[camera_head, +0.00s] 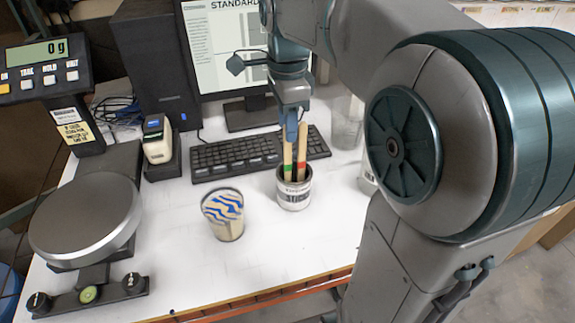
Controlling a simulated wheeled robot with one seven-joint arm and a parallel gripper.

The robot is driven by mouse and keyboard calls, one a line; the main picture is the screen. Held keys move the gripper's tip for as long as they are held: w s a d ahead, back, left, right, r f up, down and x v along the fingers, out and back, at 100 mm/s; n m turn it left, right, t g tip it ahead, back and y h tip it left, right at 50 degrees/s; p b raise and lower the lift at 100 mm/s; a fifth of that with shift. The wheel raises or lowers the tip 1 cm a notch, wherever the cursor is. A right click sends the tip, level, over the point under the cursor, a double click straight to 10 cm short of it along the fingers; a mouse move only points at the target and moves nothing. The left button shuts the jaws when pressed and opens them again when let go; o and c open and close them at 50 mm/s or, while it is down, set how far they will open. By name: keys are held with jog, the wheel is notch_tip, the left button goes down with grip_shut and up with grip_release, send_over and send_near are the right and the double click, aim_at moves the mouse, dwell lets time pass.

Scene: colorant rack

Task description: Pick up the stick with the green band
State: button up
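A clear cup with a blue wavy pattern (224,214) stands left of the can. Behind are a keyboard (235,154) and a monitor (225,50). A round scale (88,218) is on the left; a clear container (348,122) is behind right. The table front is clear.

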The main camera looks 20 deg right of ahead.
aim_at(287, 146)
jog(key=shift+f, duration=1.95)
grip_shut()
jog(key=shift+r, duration=0.15)
